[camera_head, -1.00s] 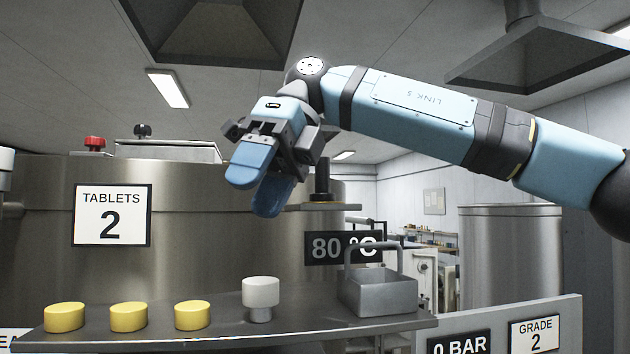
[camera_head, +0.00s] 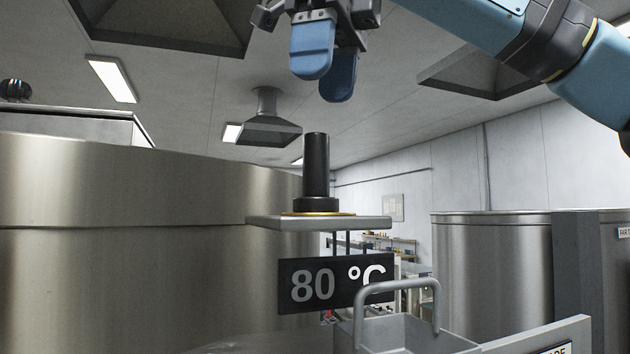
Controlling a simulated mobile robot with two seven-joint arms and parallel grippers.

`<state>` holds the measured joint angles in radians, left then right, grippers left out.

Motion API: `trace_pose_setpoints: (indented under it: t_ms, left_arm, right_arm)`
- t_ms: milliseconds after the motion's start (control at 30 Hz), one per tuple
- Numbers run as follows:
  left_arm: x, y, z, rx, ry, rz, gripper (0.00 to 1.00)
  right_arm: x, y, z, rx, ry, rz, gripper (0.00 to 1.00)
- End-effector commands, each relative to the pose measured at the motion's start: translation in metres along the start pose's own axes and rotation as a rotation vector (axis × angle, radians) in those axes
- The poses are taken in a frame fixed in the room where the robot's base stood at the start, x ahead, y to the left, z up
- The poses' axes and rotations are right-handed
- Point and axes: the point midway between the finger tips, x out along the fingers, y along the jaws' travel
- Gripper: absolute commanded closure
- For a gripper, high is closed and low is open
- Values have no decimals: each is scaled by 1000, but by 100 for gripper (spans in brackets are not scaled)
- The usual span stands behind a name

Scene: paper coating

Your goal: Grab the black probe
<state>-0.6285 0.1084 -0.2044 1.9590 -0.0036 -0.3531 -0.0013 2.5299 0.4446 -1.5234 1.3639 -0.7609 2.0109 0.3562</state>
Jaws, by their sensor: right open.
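The black probe (camera_head: 316,168) stands upright on a small grey shelf (camera_head: 335,223), with a gold-coloured ring at its base. My right gripper (camera_head: 328,80) is at the top of the view, above the probe and apart from it. Its two blue fingers are apart, with nothing between them. My left gripper is not in view.
A sign reading 80 °C (camera_head: 335,283) hangs below the shelf. A grey metal basket with a raised handle (camera_head: 400,330) stands in front at the lower right. A large steel vessel (camera_head: 130,240) fills the left, and another steel vessel (camera_head: 490,275) stands at the right.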

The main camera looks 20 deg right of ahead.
Motion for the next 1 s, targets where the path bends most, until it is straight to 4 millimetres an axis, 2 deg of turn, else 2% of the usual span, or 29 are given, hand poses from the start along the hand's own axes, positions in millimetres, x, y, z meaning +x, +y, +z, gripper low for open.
trace_pose_setpoints:
  t_ms: [33, 200, 467, 800, 1000]
  left_arm:
    - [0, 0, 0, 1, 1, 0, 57]
    - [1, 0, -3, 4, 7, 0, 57]
    - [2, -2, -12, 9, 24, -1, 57]
    - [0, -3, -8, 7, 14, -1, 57]
    - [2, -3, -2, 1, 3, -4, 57]
  right_arm:
    - [9, 0, 0, -5, 2, 4, 44]
    - [31, 0, 0, -3, 0, 3, 44]
    - [45, -1, 0, -1, -2, 2, 44]
    - [86, -3, 2, -1, 0, 2, 44]
    - [92, -3, 1, 0, -4, 0, 44]
